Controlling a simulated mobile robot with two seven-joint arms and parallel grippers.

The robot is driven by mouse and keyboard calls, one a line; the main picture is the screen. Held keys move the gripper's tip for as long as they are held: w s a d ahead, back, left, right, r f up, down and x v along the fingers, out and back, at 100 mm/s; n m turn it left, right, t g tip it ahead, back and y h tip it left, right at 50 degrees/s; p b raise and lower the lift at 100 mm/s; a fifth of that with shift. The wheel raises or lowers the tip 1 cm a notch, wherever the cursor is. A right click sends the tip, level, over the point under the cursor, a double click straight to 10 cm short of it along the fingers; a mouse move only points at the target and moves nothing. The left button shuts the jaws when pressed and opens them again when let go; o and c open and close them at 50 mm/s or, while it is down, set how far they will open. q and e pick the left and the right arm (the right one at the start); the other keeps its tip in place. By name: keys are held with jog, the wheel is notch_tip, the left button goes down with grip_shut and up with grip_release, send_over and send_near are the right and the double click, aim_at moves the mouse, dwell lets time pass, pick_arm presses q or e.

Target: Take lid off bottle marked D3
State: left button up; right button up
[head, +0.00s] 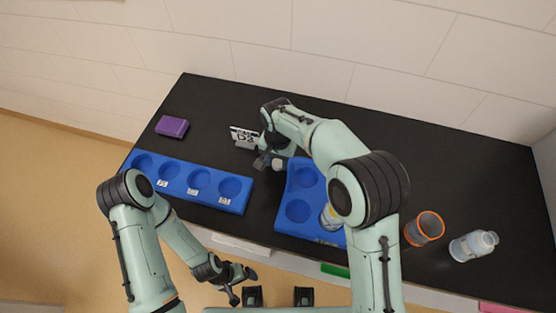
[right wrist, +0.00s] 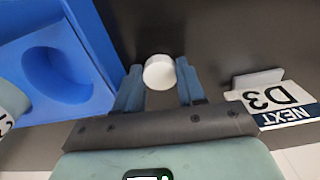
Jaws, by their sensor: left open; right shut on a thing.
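A sign (head: 243,136) stands on the black table; it also shows in the right wrist view (right wrist: 275,98), where it reads NEXT D3. My right gripper (head: 268,162) is shut on a white round lid (right wrist: 159,72), low over the table between the sign and the right blue rack (head: 298,211). No bottle shows under the lid. One bottle (head: 328,217) stands in that rack, mostly hidden behind my right arm. Part of a bottle (right wrist: 9,106) shows at the left edge of the right wrist view; its label is cut off. My left gripper (head: 237,285) is open and empty, off the table's front edge.
A long blue rack (head: 235,207) with several empty round wells and small labels lies at the left. A purple box (head: 172,126) sits behind it. The back right of the table (head: 450,160) is clear.

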aim_at(278, 163)
jog(key=shift+f, duration=0.15)
jog(key=o, duration=0.9)
pick_arm(q)
jog(key=shift+w+r+p, duration=0.6)
jog(key=shift+r+p, duration=0.15)
jog(key=shift+r, duration=0.15)
pick_arm(e)
notch_tip(278, 163, up, 12)
jog(key=shift+r, duration=0.2)
